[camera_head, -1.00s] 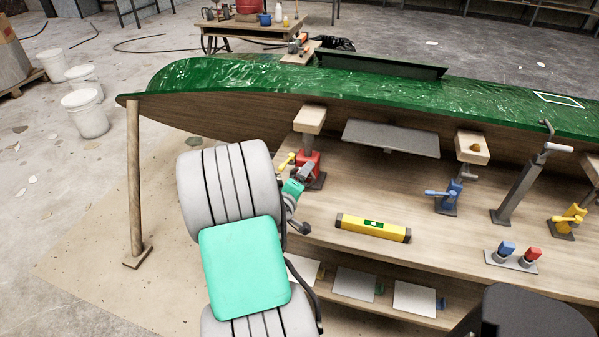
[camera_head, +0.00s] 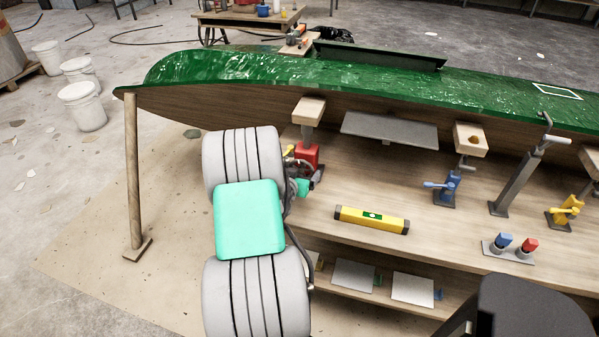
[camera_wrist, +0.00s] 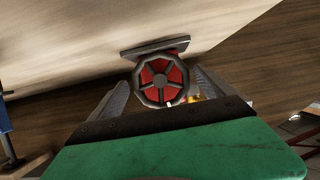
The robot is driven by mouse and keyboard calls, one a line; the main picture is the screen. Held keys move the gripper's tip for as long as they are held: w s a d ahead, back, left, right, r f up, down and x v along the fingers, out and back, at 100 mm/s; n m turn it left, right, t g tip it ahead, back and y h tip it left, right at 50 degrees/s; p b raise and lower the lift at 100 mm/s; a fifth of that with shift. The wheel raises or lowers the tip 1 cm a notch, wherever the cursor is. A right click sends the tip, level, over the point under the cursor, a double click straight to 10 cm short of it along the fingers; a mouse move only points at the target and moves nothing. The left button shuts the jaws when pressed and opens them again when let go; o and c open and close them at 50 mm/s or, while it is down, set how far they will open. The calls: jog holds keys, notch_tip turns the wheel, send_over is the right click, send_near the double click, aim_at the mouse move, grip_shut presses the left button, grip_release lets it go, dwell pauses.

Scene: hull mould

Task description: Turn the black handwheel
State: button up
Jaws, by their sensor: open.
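The black handwheel (camera_wrist: 161,81) is a dark, spoked wheel on the front of a red jack (camera_wrist: 177,54), which stands on the wooden bench. In the wrist view the wheel faces me and lies between the two fingers of my gripper (camera_wrist: 163,90), which is open. I cannot tell whether the fingertips reach past its rim or touch it. In the head view the red jack (camera_head: 307,155) stands under the hull's left part, and my arm partly hides it and the wheel. My gripper (camera_head: 302,180) is close in front of the jack there.
The green hull (camera_head: 250,72) hangs low over the bench. A yellow level (camera_head: 372,220) lies to the right, with a blue jack (camera_head: 443,187) and a yellow jack (camera_head: 566,211) beyond. A wooden post (camera_head: 132,175) stands at the left.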

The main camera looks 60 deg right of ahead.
jog(key=shift+d, duration=0.1)
jog(key=c, duration=1.1)
jog(key=shift+f, duration=0.1)
jog(key=m+t+b, duration=0.1)
jog(key=b, duration=0.1)
jog(key=m+t+b, duration=0.1)
jog(key=b, duration=0.1)
jog(key=shift+s+f+m, duration=0.2)
jog(key=shift+m, duration=0.2)
jog(key=shift+m+t+b, duration=0.7)
jog(key=shift+m+b, duration=0.2)
jog(key=shift+b, duration=0.3)
jog(key=shift+r+m+b, duration=0.1)
jog(key=shift+m+b, duration=0.2)
jog(key=shift+b, duration=0.1)
jog(key=shift+t, duration=0.3)
